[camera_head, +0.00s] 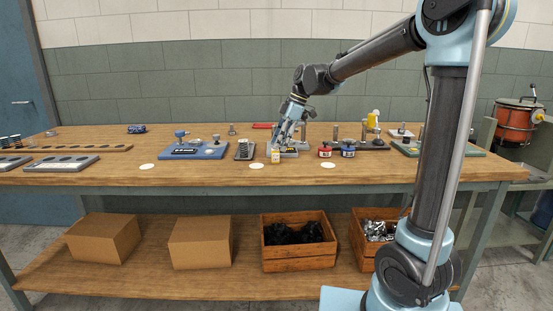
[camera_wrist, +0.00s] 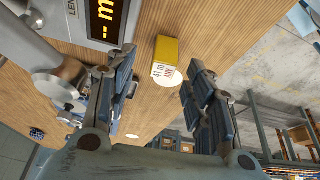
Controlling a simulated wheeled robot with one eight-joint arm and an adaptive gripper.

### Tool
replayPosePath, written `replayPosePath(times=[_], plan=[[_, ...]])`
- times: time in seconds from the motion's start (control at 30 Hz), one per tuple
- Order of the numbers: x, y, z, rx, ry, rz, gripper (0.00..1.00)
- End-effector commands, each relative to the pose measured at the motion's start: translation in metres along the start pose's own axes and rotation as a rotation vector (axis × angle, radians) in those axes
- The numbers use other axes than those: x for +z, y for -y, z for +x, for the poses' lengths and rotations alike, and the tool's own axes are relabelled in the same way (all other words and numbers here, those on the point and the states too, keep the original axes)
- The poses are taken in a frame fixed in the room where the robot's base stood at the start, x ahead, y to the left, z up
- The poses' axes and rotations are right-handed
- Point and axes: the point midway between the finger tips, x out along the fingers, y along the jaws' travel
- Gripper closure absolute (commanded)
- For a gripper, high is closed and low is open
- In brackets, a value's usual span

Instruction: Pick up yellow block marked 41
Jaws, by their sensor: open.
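The yellow block (camera_wrist: 165,56) stands on the wooden workbench in the wrist view, with a white label that reads 41. It lies ahead of my gripper (camera_wrist: 157,88), between the lines of the two fingers and apart from both. The fingers are wide apart with nothing between their tips. In the head view the small yellow block (camera_head: 275,156) stands near the bench's front edge, just in front of my gripper (camera_head: 284,142). The exact gap between fingertips and block cannot be told.
A grey device with a lit yellow display (camera_wrist: 106,18) stands close beside the block and my left-hand finger. White discs (camera_head: 328,165) lie along the bench front. Red and blue pieces (camera_head: 347,148) stand to the right, a blue fixture (camera_head: 194,150) to the left. Bare bench (camera_head: 220,174) lies in front.

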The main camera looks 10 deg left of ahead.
Motion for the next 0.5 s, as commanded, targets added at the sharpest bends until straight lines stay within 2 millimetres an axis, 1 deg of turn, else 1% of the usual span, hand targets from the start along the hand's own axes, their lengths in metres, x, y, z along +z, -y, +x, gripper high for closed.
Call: replayPosePath(times=[0.2,0.3,0.5], plan=[[-0.002,0.004,0.03,-0.001,0.0,-0.001,0.52],[-0.002,0.004,0.04,0.0,0.0,-0.001,0.52],[-0.002,0.004,0.046,0.0,0.0,0.0,0.52]])
